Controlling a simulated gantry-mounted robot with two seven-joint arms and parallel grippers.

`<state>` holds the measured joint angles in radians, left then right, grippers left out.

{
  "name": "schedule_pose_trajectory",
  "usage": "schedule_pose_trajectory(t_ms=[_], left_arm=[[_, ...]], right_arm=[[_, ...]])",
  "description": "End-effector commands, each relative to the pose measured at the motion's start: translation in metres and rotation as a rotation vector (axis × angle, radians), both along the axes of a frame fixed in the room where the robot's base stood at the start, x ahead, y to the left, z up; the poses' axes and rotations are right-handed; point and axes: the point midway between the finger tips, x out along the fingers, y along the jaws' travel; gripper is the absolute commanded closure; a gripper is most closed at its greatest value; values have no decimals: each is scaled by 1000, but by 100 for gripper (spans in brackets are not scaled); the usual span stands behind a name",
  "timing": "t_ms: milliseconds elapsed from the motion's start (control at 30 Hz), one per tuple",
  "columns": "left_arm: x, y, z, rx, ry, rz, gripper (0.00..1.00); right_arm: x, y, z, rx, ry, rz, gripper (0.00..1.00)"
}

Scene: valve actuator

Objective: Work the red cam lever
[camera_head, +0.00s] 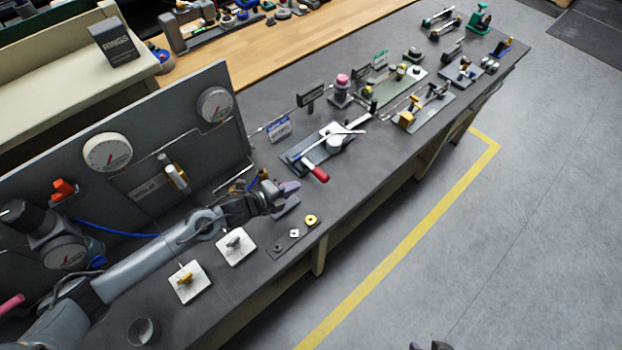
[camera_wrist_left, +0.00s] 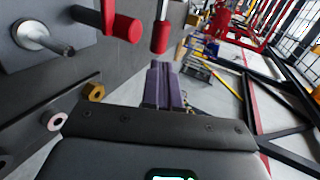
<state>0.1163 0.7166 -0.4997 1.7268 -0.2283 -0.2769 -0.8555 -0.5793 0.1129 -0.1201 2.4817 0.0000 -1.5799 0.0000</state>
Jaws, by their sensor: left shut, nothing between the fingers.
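My left gripper (camera_head: 289,187) is shut and empty, its purple fingers together above the bench's front part. It also shows in the left wrist view (camera_wrist_left: 165,85). In that view a short red lever (camera_wrist_left: 122,27) on a dark arm stands by a grey block with a silver pin (camera_wrist_left: 38,38), left of and beyond the fingertips, apart from them. I take this for the cam lever. In the head view only part of its grey block (camera_head: 287,205) shows below the gripper; the lever is hidden. Dark tips of what may be my right gripper (camera_head: 430,346) show at the bottom edge.
A long lever with a red handle (camera_head: 315,172) sits on a plate just beyond the gripper; its handle also shows in the wrist view (camera_wrist_left: 160,38). A dark strip with a brass nut (camera_head: 311,219) and washers lies nearer. A gauge panel (camera_head: 135,140) stands at left.

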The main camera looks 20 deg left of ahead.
Motion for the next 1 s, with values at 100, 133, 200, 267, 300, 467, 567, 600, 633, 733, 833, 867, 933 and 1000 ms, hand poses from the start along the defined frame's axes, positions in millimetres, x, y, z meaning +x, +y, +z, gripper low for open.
schedule_pose_trajectory(t_ms=[100, 133, 200, 267, 300, 467, 567, 600, 633, 733, 833, 867, 933, 1000], left_arm=[[21, -11, -9, -4, -1, 1, 100], [25, -13, -12, -3, -1, 1, 100], [35, -18, -17, -4, 0, 3, 100], [43, -22, -22, -2, 0, 2, 100], [47, -24, -24, -3, 0, 1, 100], [61, -31, -32, -2, 0, 2, 100], [66, -34, -35, -2, 0, 2, 100], [68, -35, -36, 0, 0, 1, 100], [69, -35, -37, 0, 0, 1, 100], [71, -36, -38, 0, -1, 0, 100], [71, -36, -38, 0, -1, 0, 100], [71, -36, -38, 0, -1, 0, 100], [71, -36, -38, 0, -1, 0, 100], [71, -36, -38, 0, -1, 0, 100]], right_arm=[[0, -1, 0, -2, 0, 1, 57], [0, -1, 0, -4, 0, 2, 57], [0, -2, 0, -7, 0, 4, 57], [0, -2, 0, -9, 1, 5, 57], [0, -3, 1, -11, 0, 7, 57], [0, -3, 1, -13, 1, 9, 57], [0, -3, 1, -12, 1, 8, 57], [0, -3, 1, -12, 1, 8, 57], [0, -3, 1, -12, 1, 8, 57], [0, -2, 1, -11, 2, 7, 57], [-1, -2, 1, -9, 3, 6, 57], [-1, -2, 1, -7, 2, 5, 57], [-1, -1, 1, -6, 2, 3, 57], [-1, -1, 0, -5, 2, 3, 57]])
